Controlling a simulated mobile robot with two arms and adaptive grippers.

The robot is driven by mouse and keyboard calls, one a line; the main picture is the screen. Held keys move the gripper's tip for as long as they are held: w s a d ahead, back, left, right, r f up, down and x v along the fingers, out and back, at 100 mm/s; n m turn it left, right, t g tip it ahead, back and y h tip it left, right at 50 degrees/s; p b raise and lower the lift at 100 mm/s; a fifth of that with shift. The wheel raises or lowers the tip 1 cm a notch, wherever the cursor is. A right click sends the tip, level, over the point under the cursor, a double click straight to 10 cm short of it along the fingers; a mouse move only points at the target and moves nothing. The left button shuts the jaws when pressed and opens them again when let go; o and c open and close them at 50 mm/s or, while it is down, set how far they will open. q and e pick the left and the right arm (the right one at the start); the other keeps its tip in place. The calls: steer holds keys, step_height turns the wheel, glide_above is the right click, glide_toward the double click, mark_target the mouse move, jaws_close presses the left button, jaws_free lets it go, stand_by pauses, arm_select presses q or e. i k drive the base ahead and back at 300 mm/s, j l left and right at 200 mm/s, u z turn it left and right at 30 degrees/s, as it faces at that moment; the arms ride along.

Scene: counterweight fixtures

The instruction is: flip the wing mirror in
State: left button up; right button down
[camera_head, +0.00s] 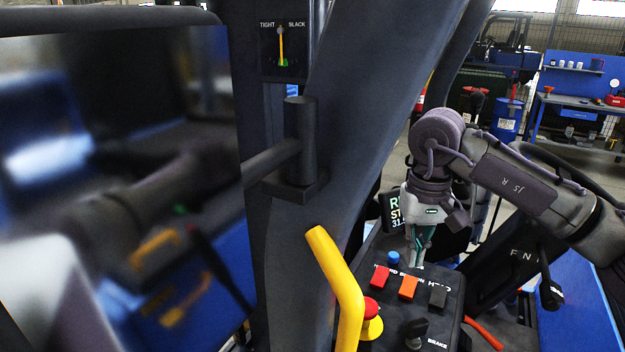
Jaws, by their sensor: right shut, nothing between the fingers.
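The wing mirror (120,190) fills the left of the head view, large and close, its glass facing me with blurred reflections. A dark arm joins it to a hinge post (300,140) on the dark cab pillar (350,110). The mirror stands swung out to the left of the pillar. My right gripper (417,262) is shut and empty, pointing down over the control panel, well to the right of the mirror. I cannot tell whether its tips touch the panel. My left gripper is not in view.
The control panel (440,290) carries red, orange and dark buttons, a red knob and a brake switch. A yellow handle (338,285) rises between pillar and panel. A tight/slack gauge (284,50) sits above the hinge. A lever (548,285) stands at right. A blue workbench (585,105) is far behind.

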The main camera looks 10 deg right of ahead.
mark_target(124, 181)
steer(key=k, duration=1.5)
